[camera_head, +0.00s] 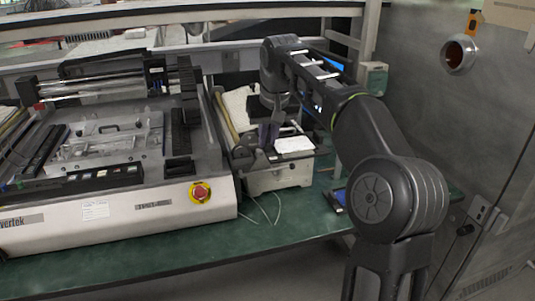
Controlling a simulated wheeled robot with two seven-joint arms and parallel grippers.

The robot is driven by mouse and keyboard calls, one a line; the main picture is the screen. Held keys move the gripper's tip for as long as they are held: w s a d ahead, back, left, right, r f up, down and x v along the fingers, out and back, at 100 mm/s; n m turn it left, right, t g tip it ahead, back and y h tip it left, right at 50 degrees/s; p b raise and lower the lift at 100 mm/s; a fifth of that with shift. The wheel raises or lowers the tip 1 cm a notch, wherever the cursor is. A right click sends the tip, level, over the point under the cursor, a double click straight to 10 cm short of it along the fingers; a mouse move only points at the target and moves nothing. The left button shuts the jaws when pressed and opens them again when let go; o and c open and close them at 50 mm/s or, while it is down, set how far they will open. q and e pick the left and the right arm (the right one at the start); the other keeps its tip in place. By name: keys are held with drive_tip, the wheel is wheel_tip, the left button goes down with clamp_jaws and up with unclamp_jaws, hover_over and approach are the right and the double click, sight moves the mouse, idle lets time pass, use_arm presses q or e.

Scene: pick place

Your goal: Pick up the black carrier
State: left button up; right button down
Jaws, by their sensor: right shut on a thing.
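My right arm reaches in from the right, and its gripper (267,143) points down over the small unit right of the large machine. The gripper is shut on the black carrier (288,157), a dark flat piece whose outline is only partly clear. A white sheet-like patch (295,144) shows just right of the fingers, over the carrier. I cannot tell whether the carrier is lifted off the unit. My left gripper is not in view.
The large grey machine (120,215) with a red emergency button (199,192) fills the left of the green table (290,222). Thin cables (262,210) lie in front of the small unit (282,180). A metal cabinet wall (450,110) stands at right.

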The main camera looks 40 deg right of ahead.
drive_tip(key=shift+r+p, duration=0.6)
drive_tip(key=shift+r, duration=1.3)
